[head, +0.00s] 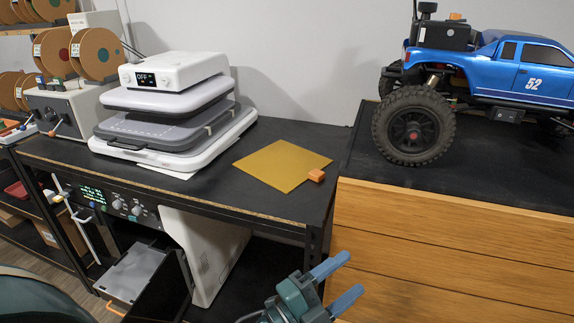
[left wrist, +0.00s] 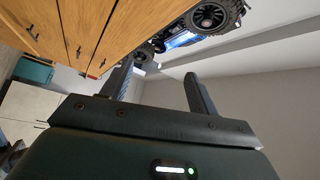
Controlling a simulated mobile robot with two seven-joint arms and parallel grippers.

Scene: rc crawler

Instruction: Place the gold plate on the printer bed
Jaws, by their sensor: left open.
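The gold plate (head: 280,163) lies flat on the black tabletop (head: 300,135) in the head view, near the table's right end. A small orange block (head: 316,175) sits at its right corner. My left gripper (head: 349,275) is at the bottom of the head view, below and to the right of the plate, clear of it. Its blue fingers are apart with nothing between them. The left wrist view also shows the gripper (left wrist: 158,82) open and empty. I cannot make out a printer bed for certain in either view. My right gripper is not in view.
A stack of white and grey flat devices (head: 170,110) stands left of the plate. A blue RC truck (head: 520,70) stands on the higher wooden cabinet (head: 450,235) at right, whose side rises beside the table. Filament spools (head: 95,52) are at back left.

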